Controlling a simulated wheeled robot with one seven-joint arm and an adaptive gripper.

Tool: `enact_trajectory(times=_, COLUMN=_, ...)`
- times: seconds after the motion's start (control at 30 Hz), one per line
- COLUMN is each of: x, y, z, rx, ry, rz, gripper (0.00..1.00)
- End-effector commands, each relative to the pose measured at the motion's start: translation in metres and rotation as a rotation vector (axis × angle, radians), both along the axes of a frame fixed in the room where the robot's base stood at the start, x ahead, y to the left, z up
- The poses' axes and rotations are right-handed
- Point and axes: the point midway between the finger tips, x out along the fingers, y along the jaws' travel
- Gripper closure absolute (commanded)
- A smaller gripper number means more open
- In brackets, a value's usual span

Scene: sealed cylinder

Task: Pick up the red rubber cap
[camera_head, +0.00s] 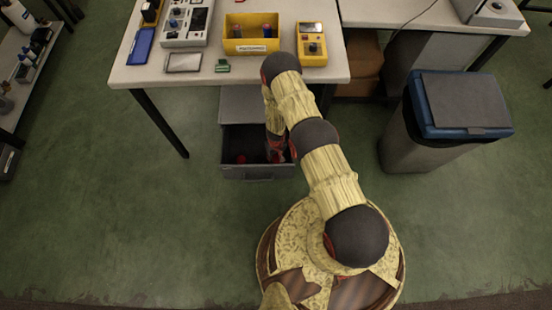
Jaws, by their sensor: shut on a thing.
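My arm reaches over the table's front edge and down into an open grey drawer (258,172) below it. My gripper (277,156) is at the right side of the drawer, small, dark and partly hidden by my own arm. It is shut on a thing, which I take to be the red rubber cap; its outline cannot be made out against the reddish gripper. Another small red object (240,159) lies in the drawer to the left of my gripper, apart from it.
The table (128,75) above the drawer bears a yellow bin (250,47), a yellow meter (312,60) and a blue item (140,46). A bin with a blue lid rim (425,115) stands at the right.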

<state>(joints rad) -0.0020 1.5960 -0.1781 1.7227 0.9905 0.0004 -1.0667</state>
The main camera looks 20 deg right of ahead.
Motion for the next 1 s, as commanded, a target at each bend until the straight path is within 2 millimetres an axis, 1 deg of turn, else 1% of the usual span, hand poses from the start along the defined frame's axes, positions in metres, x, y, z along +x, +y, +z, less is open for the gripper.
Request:
enact_trajectory(times=0.17, x=0.001, y=0.000, z=0.022, rx=0.000, ry=-0.002, rz=0.002, gripper=0.78)
enact_trajectory(times=0.27, x=0.001, y=0.000, z=0.046, rx=0.000, ry=-0.002, rz=0.002, gripper=0.78)
enact_trajectory(times=0.3, x=0.002, y=0.000, z=0.058, rx=0.000, ry=-0.003, rz=0.001, gripper=0.78)
enact_trajectory(times=0.43, x=0.000, y=0.000, z=0.089, rx=0.000, ry=-0.001, rz=0.002, gripper=0.78)
enact_trajectory(times=1.0, x=0.000, y=0.000, z=0.189, rx=0.000, ry=-0.001, rz=0.002, gripper=0.78)
